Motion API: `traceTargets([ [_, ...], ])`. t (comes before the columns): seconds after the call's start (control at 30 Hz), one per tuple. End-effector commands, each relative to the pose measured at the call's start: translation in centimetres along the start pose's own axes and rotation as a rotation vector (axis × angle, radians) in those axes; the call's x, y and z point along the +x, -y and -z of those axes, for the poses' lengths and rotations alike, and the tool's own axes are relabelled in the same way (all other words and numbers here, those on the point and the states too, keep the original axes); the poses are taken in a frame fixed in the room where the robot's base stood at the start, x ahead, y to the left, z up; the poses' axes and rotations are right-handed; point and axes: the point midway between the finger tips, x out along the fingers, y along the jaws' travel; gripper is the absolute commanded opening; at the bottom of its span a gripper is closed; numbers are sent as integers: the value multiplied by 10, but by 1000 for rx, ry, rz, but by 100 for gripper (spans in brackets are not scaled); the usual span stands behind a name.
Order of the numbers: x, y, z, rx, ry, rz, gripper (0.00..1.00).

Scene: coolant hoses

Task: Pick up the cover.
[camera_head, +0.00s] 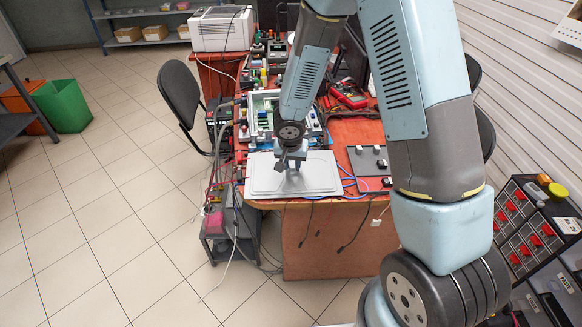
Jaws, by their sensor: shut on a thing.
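The cover (318,175) is a light grey rectangular panel with rounded corners and a raised inner border. It lies flat, or close to flat, at the front left of the red-topped table. My gripper (286,166) points down over the cover's middle and is shut on it. The exact grip is small and dark in the picture. I cannot tell whether the cover touches the tabletop or is held just above it.
An opened device with boards (262,118) stands right behind the cover. A dark plate with small blocks (371,165) lies to the right, with blue hoses (346,182) between. Chairs (181,96) flank the table. Cables hang at its front.

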Motion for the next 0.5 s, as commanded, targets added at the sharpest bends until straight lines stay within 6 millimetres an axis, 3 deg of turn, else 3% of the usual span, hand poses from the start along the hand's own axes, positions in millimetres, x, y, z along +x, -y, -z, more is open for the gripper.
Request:
traceTargets([
  [0.17,-23,-1,8,5,-2,2,0],
  [0.5,-86,-11,-20,1,-3,2,0],
])
